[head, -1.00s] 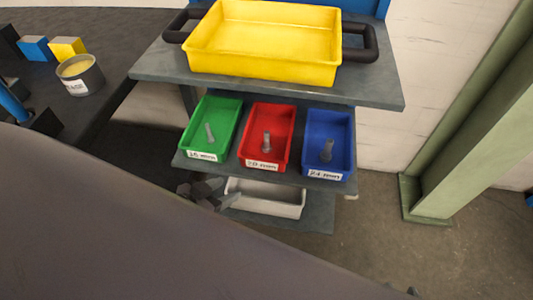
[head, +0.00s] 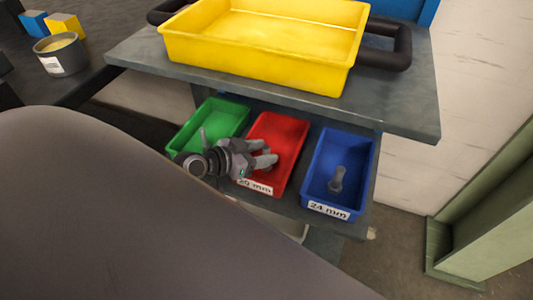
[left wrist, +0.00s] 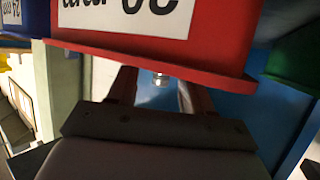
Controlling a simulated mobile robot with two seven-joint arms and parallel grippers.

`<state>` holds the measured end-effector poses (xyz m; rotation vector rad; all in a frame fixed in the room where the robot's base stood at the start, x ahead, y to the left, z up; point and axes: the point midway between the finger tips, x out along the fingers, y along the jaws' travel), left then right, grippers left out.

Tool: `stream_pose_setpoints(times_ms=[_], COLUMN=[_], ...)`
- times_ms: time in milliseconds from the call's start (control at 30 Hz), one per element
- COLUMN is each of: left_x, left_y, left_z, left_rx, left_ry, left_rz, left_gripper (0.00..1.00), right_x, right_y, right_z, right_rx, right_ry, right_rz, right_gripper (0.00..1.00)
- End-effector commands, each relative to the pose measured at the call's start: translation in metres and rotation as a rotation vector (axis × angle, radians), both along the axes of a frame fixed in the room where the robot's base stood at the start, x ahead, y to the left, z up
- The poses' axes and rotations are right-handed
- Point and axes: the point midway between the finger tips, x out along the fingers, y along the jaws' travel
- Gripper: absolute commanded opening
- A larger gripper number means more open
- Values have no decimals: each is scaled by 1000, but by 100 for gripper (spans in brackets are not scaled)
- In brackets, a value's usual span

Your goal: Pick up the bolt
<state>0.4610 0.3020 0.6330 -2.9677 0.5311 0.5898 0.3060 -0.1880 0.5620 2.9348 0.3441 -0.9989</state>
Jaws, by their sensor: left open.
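My left gripper (head: 270,153) is open over the red bin (head: 292,128) labelled 20 mm, its fingers pointing right. In the left wrist view the fingers reach past the red bin's rim (left wrist: 200,72), with a small shiny metal end (left wrist: 160,79) between them, probably the red bin's bolt. The gripper hides that bolt in the head view. I cannot tell whether the fingers touch it. Another grey bolt (head: 337,180) stands in the blue bin (head: 318,198) labelled 24 mm. A bolt (head: 203,136) shows partly in the green bin (head: 228,112). My right gripper is not in view.
A large yellow tray (head: 255,66) with dark handles sits on the shelf (head: 410,112) above the bins. A round tin (head: 62,56) and small blocks are on the dark table at left. A green post (head: 480,215) stands at right.

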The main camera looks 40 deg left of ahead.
Motion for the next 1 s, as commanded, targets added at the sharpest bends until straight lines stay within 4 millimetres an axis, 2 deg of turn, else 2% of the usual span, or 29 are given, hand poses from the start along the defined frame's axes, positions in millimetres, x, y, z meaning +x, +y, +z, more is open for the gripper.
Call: stream_pose_setpoints(times_ms=[100,267,567,600,733,767,1000], left_x=[16,29,32,32,32,32,33], left_y=[-3,-8,-10,-10,-10,-10,-9], left_z=[-8,-14,-16,-16,-16,-16,-14], left_rx=[-4,-2,0,0,0,0,0], left_ry=[-3,0,1,1,1,1,-2], left_rz=[1,1,0,0,0,0,1], left_gripper=[51,51,51,47,5,0,0], right_x=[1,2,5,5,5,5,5], right_y=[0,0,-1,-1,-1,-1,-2], right_z=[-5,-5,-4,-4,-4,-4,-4], right_rx=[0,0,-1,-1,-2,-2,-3], right_ry=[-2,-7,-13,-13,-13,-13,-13], right_rz=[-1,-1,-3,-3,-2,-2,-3], right_gripper=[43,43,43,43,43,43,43])
